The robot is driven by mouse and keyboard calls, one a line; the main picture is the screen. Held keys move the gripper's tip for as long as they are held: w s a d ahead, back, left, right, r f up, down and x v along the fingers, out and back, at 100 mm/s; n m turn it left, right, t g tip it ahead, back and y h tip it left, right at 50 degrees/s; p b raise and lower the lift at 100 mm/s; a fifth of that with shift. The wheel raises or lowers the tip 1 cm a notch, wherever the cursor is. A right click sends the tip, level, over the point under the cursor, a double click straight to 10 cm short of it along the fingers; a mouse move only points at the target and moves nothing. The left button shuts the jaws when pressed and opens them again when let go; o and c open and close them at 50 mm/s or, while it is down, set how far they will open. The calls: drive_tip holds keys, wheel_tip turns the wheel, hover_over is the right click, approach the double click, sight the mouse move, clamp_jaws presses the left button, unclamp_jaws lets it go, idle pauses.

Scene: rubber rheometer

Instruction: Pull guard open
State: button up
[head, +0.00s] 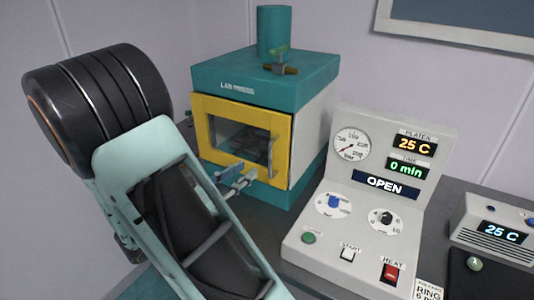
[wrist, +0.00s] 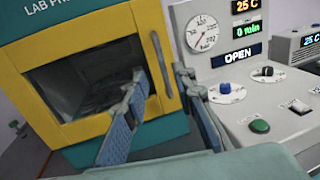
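The guard (head: 243,110) is a yellow frame with a see-through window on the front of the teal and white lab press. It looks shut, flush with the press front. Its upright grey handle (head: 272,152) is on its right side; the guard (wrist: 80,129) and handle (wrist: 158,58) also show in the wrist view. My gripper (head: 246,170) is in front of the guard's lower right part, just left of the handle in the head view. In the wrist view my gripper (wrist: 161,76) is open, with the handle's lower part appearing between the fingertips. I cannot tell how far apart they are in depth.
A control panel (head: 330,240) stands right of the press, with a gauge, knobs, buttons and a display reading OPEN. Another small unit (head: 465,215) reading 25 C is at the far right. My arm fills the left foreground of the head view.

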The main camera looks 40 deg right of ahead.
drive_tip(key=p, duration=0.1)
hover_over(270, 175)
drive_tip(key=shift+w+d, duration=0.2)
drive_tip(key=shift+w, duration=0.05)
clamp_jaws()
idle(0.5)
